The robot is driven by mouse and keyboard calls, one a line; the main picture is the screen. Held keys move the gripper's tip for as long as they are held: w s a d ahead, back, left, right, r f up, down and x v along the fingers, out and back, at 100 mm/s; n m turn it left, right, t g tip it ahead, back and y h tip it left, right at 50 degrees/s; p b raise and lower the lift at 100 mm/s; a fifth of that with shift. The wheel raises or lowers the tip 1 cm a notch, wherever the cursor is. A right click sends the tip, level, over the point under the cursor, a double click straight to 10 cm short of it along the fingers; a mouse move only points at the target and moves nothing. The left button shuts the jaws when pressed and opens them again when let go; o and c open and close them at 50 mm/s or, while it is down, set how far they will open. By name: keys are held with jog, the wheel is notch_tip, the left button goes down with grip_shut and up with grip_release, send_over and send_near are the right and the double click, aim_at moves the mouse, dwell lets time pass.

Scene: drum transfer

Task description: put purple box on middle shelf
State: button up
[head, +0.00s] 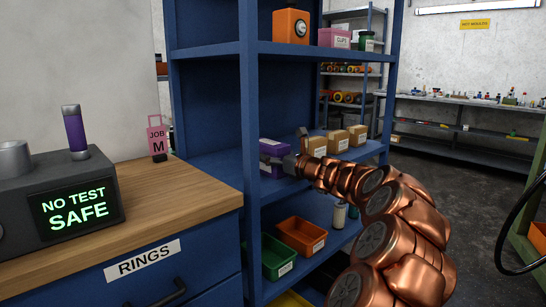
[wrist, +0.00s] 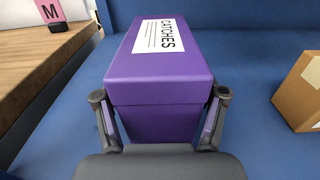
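The purple box (head: 272,150), with a white label reading CATCHES in the wrist view, is at the middle shelf (head: 218,165) of the blue rack, left of the cardboard boxes. In the wrist view the purple box (wrist: 158,75) lies between the two fingers of my gripper (wrist: 159,118), one close along each side. I cannot tell whether the pads press on it. In the head view my gripper (head: 289,164) is at the near end of the box. The box's underside is hidden, so I cannot tell whether it rests on the shelf.
Several cardboard boxes (head: 337,141) stand to the right on the same shelf; one (wrist: 302,92) shows in the wrist view. Blue shelf surface lies between. A blue rack post (head: 249,130) stands at left. Below are green (head: 275,258) and orange (head: 303,234) bins. A wooden counter (head: 170,196) is at left.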

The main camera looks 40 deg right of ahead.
jog(key=shift+o, duration=1.4)
jog(key=shift+r, duration=0.15)
jog(key=s+p, duration=0.3)
jog(key=s, duration=0.9)
jog(key=shift+a, duration=0.15)
